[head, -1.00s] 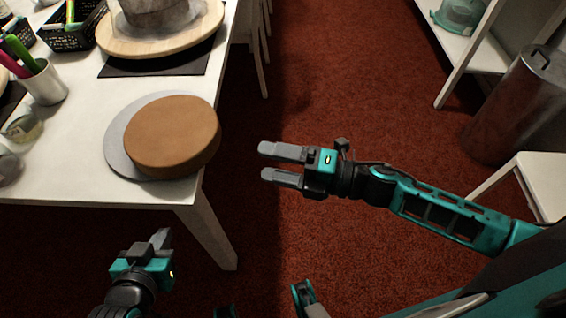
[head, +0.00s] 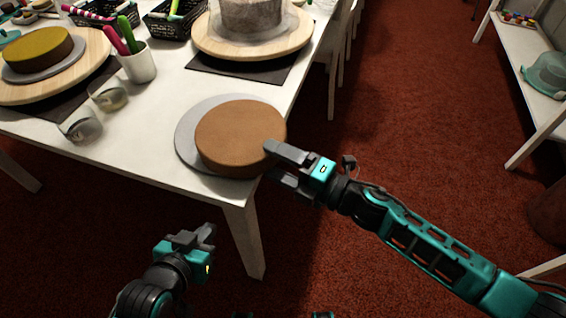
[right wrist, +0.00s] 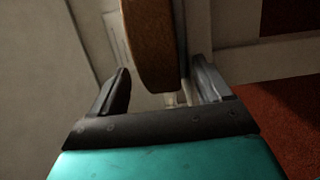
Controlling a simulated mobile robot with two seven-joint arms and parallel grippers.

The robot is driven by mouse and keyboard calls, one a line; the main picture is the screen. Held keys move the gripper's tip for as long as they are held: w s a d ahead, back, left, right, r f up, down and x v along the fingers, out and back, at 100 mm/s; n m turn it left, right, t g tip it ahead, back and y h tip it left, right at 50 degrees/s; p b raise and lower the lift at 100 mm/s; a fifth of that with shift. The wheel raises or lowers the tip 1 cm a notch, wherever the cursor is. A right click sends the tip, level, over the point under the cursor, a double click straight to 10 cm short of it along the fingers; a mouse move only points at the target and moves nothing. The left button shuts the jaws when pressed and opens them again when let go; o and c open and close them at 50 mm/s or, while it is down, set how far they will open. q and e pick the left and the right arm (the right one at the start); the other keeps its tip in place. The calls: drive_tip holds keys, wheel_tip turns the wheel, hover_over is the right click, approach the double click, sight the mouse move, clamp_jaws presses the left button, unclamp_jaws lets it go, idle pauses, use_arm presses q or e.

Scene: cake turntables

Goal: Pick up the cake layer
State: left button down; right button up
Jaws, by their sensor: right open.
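The brown round cake layer (head: 240,134) lies on a grey disc (head: 187,137) near the table's right corner. It sits off-centre, its right side reaching past the disc toward the table edge. My right gripper (head: 272,163) is open at the cake's right side. In the right wrist view the cake's edge (right wrist: 152,45) shows between the two spread fingers (right wrist: 165,88), with gaps on both sides. My left gripper (head: 207,234) is low in front of the table, apart from the cake; its finger gap is not clear.
The white table (head: 130,160) also holds a cup of pens (head: 139,65), two glass jars (head: 110,97), a turntable with a grey cake (head: 250,42) and another with a yellow-topped cake (head: 38,55). Red carpet (head: 410,130) lies open to the right.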

drive_tip(key=shift+c, duration=0.2)
drive_tip(key=c, duration=1.4)
drive_tip(key=shift+s+d, duration=0.1)
